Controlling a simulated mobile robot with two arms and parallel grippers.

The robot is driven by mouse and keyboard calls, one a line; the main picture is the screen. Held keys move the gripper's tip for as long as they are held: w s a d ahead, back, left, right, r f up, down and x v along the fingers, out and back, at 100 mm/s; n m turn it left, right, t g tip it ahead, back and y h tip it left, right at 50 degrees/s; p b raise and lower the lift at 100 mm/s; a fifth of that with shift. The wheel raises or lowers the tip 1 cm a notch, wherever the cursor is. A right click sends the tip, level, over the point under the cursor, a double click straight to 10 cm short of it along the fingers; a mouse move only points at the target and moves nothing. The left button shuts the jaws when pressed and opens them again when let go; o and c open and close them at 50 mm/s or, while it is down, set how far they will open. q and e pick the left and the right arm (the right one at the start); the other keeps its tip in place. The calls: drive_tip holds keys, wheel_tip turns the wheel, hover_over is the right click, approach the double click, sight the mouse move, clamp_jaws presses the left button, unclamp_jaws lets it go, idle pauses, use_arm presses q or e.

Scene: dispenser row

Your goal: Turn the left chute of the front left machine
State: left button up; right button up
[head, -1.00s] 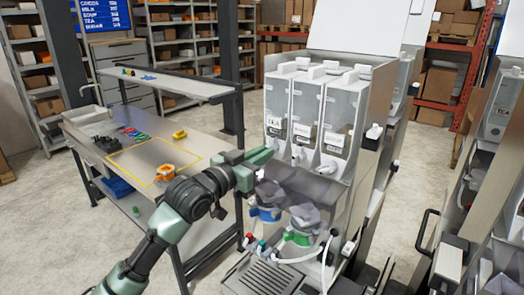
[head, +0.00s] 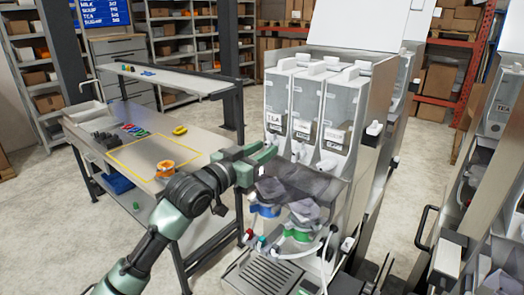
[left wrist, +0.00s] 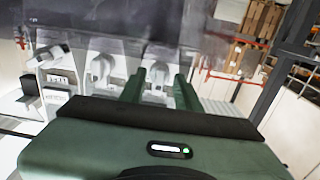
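The front left machine (head: 345,165) holds three clear canisters in a row; the leftmost is labelled TEA (head: 273,118). My left gripper (head: 268,160) is at the front of this machine, just below the TEA canister, and hides most of the left chute in the head view. In the left wrist view, which looks upside down, a white chute (left wrist: 157,86) shows between the two green fingers of my left gripper (left wrist: 162,80). The fingers stand apart, one on each side of it; I cannot tell whether they touch it. My right gripper is not in view.
Dark mixing bowls with blue and green parts (head: 298,237) and a white hose sit below the chutes, above a drip grate (head: 268,278). A worktable (head: 128,150) with small coloured parts stands left. Another machine (head: 490,170) stands on the right.

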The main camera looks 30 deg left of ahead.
use_arm(q)
drive_tip(key=s+b, duration=0.3)
drive_tip(key=s, duration=0.4)
drive_tip(key=shift+s+a, duration=0.25)
drive_tip(key=shift+s, duration=0.1)
